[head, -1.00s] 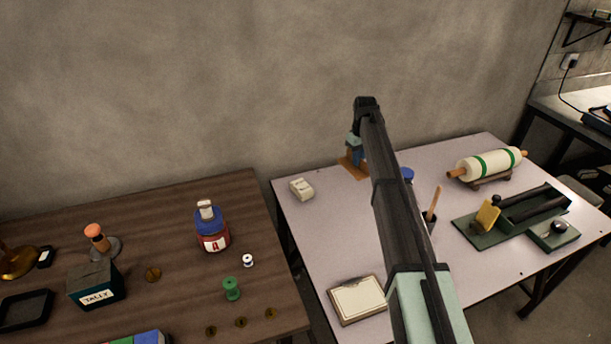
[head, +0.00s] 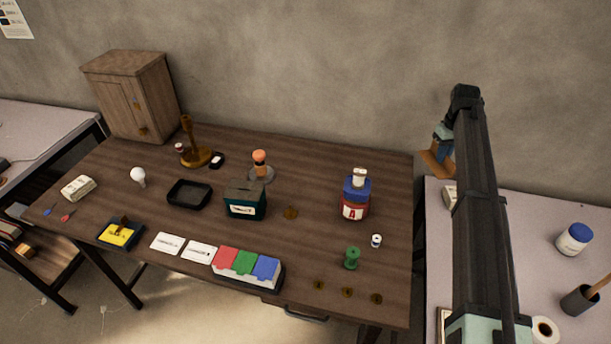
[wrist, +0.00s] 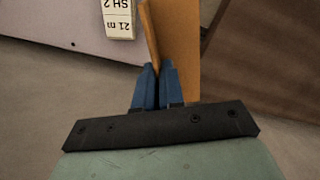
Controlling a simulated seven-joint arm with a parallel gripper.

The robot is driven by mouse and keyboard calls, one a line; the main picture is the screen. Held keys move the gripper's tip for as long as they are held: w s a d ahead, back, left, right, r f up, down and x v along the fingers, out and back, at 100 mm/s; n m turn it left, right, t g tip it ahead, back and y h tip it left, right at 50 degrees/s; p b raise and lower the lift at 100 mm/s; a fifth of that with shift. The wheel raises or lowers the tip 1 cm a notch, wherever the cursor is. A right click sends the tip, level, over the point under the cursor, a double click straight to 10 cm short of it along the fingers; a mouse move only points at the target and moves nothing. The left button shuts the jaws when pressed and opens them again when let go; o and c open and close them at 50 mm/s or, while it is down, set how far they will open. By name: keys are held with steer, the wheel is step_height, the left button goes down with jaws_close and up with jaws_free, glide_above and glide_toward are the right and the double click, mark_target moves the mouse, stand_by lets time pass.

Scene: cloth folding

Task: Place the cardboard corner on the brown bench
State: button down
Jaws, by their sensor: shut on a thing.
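The cardboard corner (head: 432,168) is an orange-brown folded piece. It is in my gripper (head: 441,150), held up near the left edge of the pale table in the head view. In the wrist view my blue fingers (wrist: 153,84) are shut on the cardboard corner (wrist: 179,45), with one panel edge-on between them and the other facing the camera. The brown bench (head: 330,268) fills the middle of the head view, with its right edge just left of the held piece. My arm hides part of the pale table.
On the brown bench stand a red-and-blue bottle (head: 355,195), a green spool (head: 352,258), a dark green box (head: 246,200), a black tray (head: 189,194) and a wooden cabinet (head: 132,95). The back right of the bench is clear. A label box (wrist: 118,18) sits on the pale table (head: 530,215).

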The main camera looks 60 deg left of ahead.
steer(key=s+a+r+m, duration=0.2)
steer(key=s+a+m, duration=0.1)
steer(key=s+m, duration=0.2)
steer(key=s+a+r+m, duration=0.2)
steer(key=s+a+m, duration=0.2)
steer(key=s, duration=0.5)
steer(key=shift+s+a+r+m, duration=0.15)
steer(key=shift+s+a+m, duration=0.15)
steer(key=shift+m, duration=0.2)
steer(key=shift+f, duration=5.05)
steer(key=shift+f, duration=0.1)
